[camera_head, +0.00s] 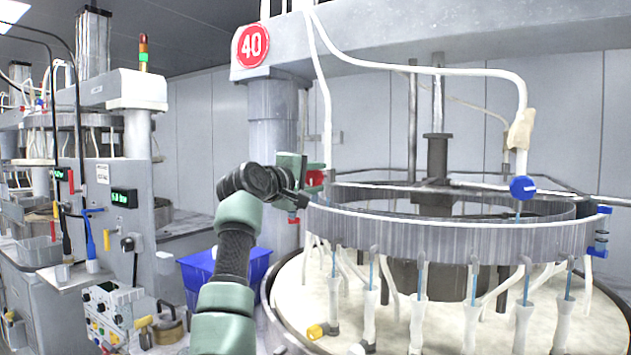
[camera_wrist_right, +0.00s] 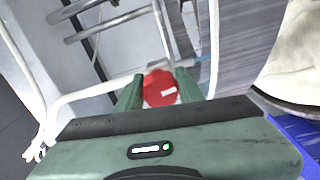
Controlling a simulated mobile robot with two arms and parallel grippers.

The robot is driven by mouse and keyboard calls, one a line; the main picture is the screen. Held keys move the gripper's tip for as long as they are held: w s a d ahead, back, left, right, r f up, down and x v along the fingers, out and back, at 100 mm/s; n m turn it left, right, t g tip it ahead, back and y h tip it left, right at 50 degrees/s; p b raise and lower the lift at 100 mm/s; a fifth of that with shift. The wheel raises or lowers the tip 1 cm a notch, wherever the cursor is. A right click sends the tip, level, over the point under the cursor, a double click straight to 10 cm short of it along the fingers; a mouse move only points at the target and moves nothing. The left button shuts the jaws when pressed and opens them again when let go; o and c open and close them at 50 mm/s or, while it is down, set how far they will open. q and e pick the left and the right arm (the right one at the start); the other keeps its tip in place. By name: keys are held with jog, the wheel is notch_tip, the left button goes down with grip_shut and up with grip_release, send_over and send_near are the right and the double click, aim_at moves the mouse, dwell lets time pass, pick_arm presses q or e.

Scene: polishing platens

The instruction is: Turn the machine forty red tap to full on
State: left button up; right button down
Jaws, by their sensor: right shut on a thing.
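The machine carries a round red sign reading 40 (camera_head: 253,46). The red tap (camera_head: 316,178) is at the left side of the machine's ring, partly hidden behind my right gripper (camera_head: 306,172). In the right wrist view the red tap (camera_wrist_right: 160,88) is a round red knob with a small white mark. It sits between the two green fingers of my right gripper (camera_wrist_right: 160,92), which is shut on it. The mark is too small to read, so I cannot tell the tap's setting. My left gripper is not in view.
The ring (camera_head: 450,238) with several hanging white hoses stands over the pale round platen (camera_head: 455,320). A blue round tap (camera_head: 522,187) is on the right pipe. A blue bin (camera_head: 205,275) stands behind my arm. Another machine (camera_head: 130,190) is at the left.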

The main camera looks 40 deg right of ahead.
aim_at(311, 179)
jog(key=shift+f+m, duration=0.1)
jog(key=shift+m, duration=0.5)
jog(key=c, duration=0.9)
grip_release()
jog(key=b+v, duration=0.2)
jog(key=v, duration=0.5)
jog(key=shift+a+b, duration=0.35)
jog(key=shift+a, duration=0.05)
jog(key=shift+s, duration=0.1)
